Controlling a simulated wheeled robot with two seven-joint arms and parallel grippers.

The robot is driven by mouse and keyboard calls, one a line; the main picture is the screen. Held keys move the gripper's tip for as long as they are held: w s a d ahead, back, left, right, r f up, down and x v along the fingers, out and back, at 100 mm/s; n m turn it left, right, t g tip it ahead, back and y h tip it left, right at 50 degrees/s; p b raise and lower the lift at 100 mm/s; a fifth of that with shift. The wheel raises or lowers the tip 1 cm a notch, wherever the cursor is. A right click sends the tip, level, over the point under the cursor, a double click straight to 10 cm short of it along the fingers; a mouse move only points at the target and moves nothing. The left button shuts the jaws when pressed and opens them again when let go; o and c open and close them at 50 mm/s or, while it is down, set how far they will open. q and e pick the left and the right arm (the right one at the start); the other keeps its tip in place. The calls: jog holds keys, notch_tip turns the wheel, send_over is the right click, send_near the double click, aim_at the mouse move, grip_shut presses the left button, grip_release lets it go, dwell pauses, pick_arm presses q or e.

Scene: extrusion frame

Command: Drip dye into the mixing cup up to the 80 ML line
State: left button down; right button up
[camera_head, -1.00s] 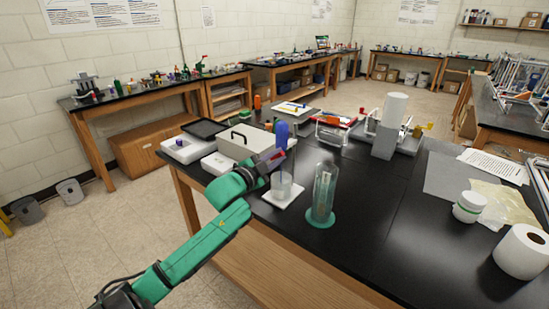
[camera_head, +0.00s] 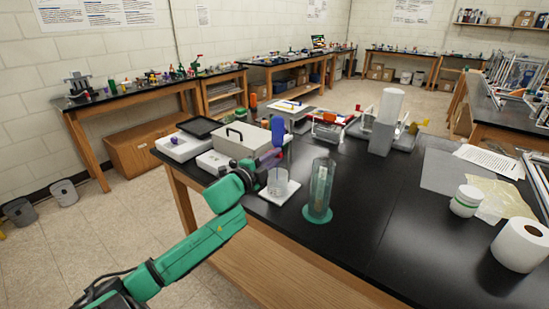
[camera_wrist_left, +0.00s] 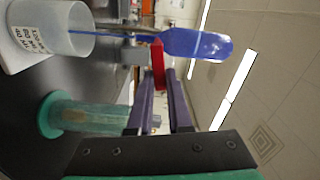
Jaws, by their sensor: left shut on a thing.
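My left gripper (camera_head: 268,158) is shut on a dropper with a blue bulb (camera_head: 278,132), held upright above the mixing cup (camera_head: 277,184). In the left wrist view, the gripper's purple fingers (camera_wrist_left: 160,82) have a red tip against the dropper near its bulb (camera_wrist_left: 198,44). The thin blue stem runs into the mouth of the translucent cup (camera_wrist_left: 48,28). The cup stands on a white square plate (camera_head: 284,195) and bears a label too small to read. I cannot tell the liquid level inside. My right gripper is out of view.
A tall clear cylinder on a green base (camera_head: 319,190) stands just right of the cup. A grey box (camera_head: 240,140) is behind. A white jar (camera_head: 466,201) and paper roll (camera_head: 521,244) are at the right. The front middle tabletop is clear.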

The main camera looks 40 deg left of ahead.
pick_arm(q)
jog(key=c, duration=0.8)
grip_release()
jog(key=shift+c, duration=0.2)
jog(key=shift+s+f, duration=0.1)
jog(key=s+b, duration=0.1)
jog(key=s, duration=1.3)
jog(key=shift+s+d, duration=0.15)
